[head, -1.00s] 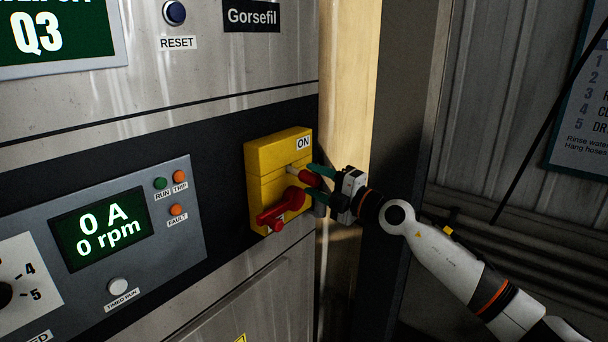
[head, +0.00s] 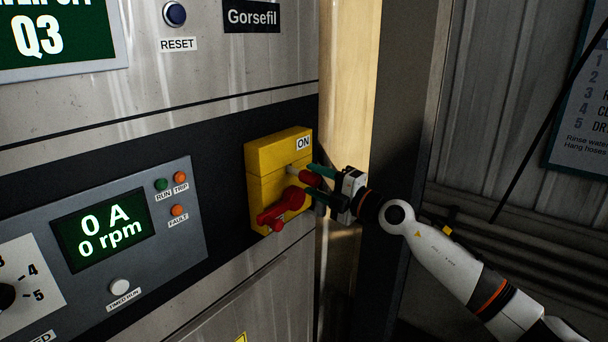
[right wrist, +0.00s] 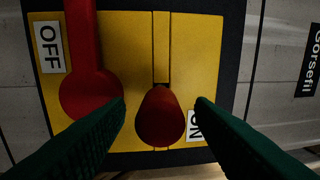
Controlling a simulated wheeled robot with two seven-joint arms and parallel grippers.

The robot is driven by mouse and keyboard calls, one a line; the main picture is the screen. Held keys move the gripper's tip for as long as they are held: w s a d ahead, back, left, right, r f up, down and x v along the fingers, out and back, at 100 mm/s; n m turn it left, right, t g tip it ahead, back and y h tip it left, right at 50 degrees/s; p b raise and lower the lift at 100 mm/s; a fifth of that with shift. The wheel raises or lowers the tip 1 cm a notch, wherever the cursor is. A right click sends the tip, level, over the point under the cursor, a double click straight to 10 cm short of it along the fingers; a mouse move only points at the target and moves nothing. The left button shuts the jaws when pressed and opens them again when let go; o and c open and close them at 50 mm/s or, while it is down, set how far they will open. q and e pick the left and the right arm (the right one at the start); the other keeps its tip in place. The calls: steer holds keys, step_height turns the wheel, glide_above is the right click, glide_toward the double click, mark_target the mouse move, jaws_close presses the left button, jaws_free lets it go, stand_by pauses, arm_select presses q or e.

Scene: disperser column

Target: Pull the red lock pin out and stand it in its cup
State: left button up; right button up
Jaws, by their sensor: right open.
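The red lock pin (head: 310,176) sticks out of the yellow switch box (head: 265,160) on a pale shank, beside the ON label. In the right wrist view, the pin's rounded red head (right wrist: 160,122) is near the middle. My right gripper (head: 314,180) is open at the pin. In the wrist view, its green fingers stand on either side of the head, with gaps showing. The red rotary handle (head: 283,205) points down-left; its arm (right wrist: 82,35) lies beside the OFF label. The cup is not visible. My left gripper is not in view.
The grey control panel (head: 178,260) with display and knobs lies left of the switch box. A dark upright post (head: 395,90) stands behind my right gripper. A dark rod or hose (head: 548,130) and a sign (head: 585,130) are at the right.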

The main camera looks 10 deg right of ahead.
steer(key=shift+p, duration=0.35)
jaws_close()
steer(key=shift+s+d, duration=0.1)
steer(key=shift+v, duration=2.9)
